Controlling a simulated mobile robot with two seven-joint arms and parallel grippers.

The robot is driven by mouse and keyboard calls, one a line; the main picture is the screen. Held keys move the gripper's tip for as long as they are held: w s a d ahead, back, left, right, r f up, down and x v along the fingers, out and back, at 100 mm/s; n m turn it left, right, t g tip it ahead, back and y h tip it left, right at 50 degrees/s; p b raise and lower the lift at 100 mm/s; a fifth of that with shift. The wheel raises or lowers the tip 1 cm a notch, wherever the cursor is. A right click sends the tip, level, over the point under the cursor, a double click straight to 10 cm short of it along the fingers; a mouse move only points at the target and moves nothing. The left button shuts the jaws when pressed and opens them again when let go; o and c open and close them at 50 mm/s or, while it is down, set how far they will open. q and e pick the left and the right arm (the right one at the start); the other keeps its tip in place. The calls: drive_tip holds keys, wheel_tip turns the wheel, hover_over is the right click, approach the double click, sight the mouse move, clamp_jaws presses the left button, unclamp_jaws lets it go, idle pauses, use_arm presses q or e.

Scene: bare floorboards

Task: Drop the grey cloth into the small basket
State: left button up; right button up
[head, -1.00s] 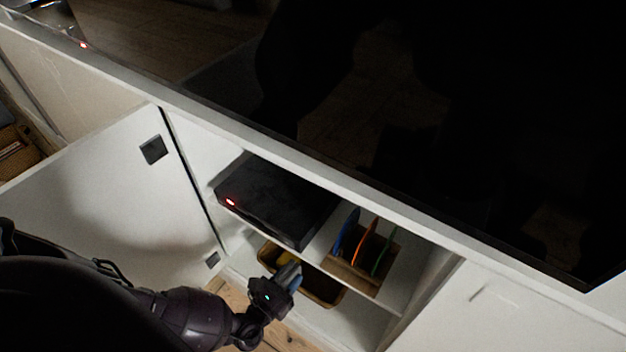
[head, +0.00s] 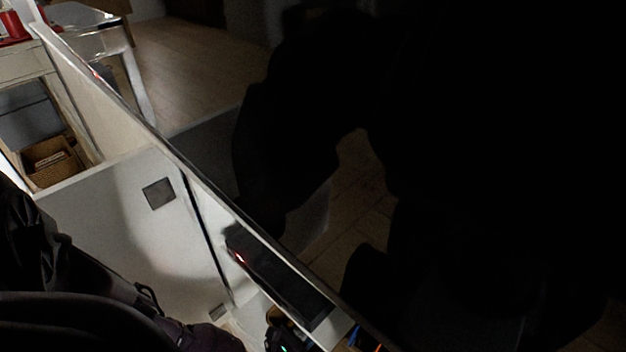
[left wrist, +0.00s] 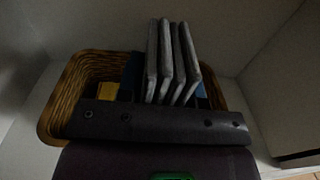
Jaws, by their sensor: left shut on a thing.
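In the left wrist view my left gripper (left wrist: 172,24) points into a brown wicker basket (left wrist: 68,97), which sits inside a white cabinet. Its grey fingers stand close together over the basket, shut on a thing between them. I take this to be the grey cloth, but in the dark it cannot be told apart from the grey fingers. The basket holds a yellow thing (left wrist: 107,91) and something dark blue (left wrist: 132,72) behind the fingers. My right gripper is not in view.
A black box (head: 280,282) with a red light sits on the cabinet shelf, close to my left arm. Another basket (head: 50,160) is at far left.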

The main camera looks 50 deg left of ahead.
use_arm(q)
wheel_tip(320, 180, down, 3)
drive_tip(key=shift+s+r+b, duration=0.1)
drive_tip(key=shift+b, duration=0.7)
drive_tip(key=shift+f, duration=0.3)
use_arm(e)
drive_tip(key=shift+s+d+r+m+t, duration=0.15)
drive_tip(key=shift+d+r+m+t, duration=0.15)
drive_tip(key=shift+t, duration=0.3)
use_arm(q)
drive_tip(key=shift+f, duration=0.2)
drive_tip(key=o, duration=1)
drive_tip(key=shift+f, duration=0.1)
drive_tip(key=shift+c, duration=0.2)
drive_tip(key=shift+r, duration=0.2)
